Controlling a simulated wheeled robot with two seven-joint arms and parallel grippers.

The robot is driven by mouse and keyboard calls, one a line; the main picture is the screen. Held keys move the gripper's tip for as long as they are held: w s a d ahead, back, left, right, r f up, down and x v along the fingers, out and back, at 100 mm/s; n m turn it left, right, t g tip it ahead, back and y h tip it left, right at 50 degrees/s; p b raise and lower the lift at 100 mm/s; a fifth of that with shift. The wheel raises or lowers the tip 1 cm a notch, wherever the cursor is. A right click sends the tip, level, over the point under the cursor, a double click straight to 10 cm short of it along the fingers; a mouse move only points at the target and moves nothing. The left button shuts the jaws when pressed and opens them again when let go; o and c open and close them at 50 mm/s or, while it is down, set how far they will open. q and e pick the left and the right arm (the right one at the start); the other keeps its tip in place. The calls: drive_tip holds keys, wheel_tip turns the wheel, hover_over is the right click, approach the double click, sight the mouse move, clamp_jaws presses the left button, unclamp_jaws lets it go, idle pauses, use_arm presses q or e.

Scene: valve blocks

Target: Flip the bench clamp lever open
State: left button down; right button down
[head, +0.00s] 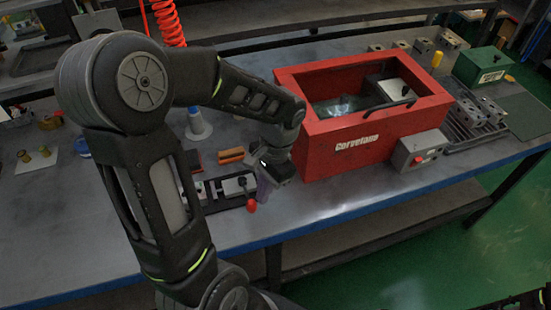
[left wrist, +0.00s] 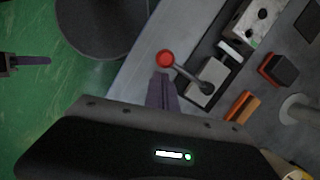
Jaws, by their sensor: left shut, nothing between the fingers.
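The bench clamp (head: 236,187) is a light grey block on a dark base near the table's front edge. Its lever ends in a red knob (head: 251,205), pointing toward the front edge. In the left wrist view the lever (left wrist: 188,74) runs from a pivot on the block (left wrist: 212,72) to the red ball (left wrist: 166,59). My left gripper (head: 263,187) is shut and empty, pointing down just right of the lever. In the left wrist view its fingertips (left wrist: 163,80) are close below the knob; contact is unclear. What looks like my right gripper (left wrist: 32,60) shows at the left edge.
A red Corvetame box (head: 345,152) stands close right of my left gripper. A grey switch box (head: 418,151) with a red button sits beside it. The table's front edge is close.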

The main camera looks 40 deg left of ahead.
use_arm(q)
drive_tip(key=shift+s+a+m, duration=0.1)
drive_tip(key=shift+s+m, duration=0.2)
drive_tip(key=shift+m, duration=0.1)
drive_tip(key=shift+s, duration=0.1)
idle(0.3)
